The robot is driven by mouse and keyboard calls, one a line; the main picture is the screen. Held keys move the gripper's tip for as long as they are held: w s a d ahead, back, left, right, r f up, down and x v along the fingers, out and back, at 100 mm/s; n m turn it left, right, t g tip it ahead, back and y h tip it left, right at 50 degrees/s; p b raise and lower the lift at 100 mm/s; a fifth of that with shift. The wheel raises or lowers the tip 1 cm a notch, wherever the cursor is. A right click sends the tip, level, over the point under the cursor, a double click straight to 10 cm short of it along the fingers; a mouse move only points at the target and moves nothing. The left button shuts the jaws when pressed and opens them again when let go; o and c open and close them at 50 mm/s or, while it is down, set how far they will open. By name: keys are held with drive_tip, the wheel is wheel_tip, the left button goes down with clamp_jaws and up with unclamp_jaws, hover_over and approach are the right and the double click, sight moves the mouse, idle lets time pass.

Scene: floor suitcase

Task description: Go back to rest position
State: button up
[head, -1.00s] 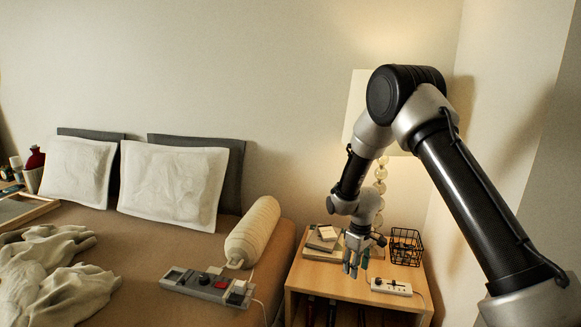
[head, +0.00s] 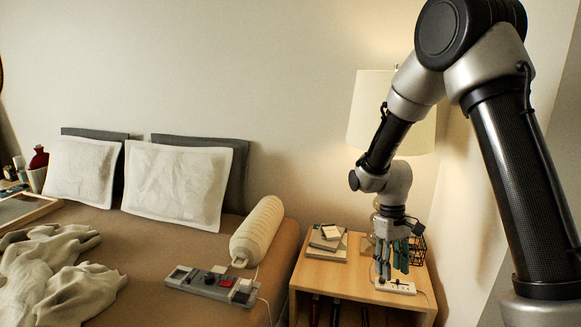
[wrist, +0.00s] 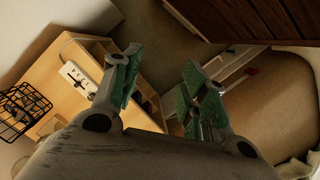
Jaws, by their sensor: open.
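My gripper (head: 392,262) is open and empty in the head view. It points down in front of the nightstand (head: 318,274), near a small white control box (head: 398,287). I cannot tell from the head view how far it is above the nightstand top. In the wrist view my gripper (wrist: 160,85) has its two green-padded fingers spread wide apart with nothing between them. The nightstand also shows at the left of the wrist view (wrist: 62,103), with the white box (wrist: 76,77) on it.
A black wire basket (head: 418,248) stands behind my gripper, partly hidden. A lit lamp (head: 365,112) and stacked books (head: 326,240) are on the nightstand. The bed holds a grey panel (head: 212,285), a cream cylinder (head: 257,230) and crumpled cloth (head: 60,275).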

drive_tip(key=s+d+r+m+t, duration=0.2)
drive_tip(key=s+d+r+t, duration=0.1)
drive_tip(key=s+r, duration=0.7)
drive_tip(key=s+d+r+m+t, duration=0.2)
drive_tip(key=s+d+r+t, duration=0.2)
drive_tip(key=s+r, duration=0.6)
wheel_tip(320, 180, up, 5)
drive_tip(key=shift+s+d+r+y, duration=0.2)
drive_tip(key=shift+d+y, duration=0.1)
drive_tip(key=shift+d, duration=0.95)
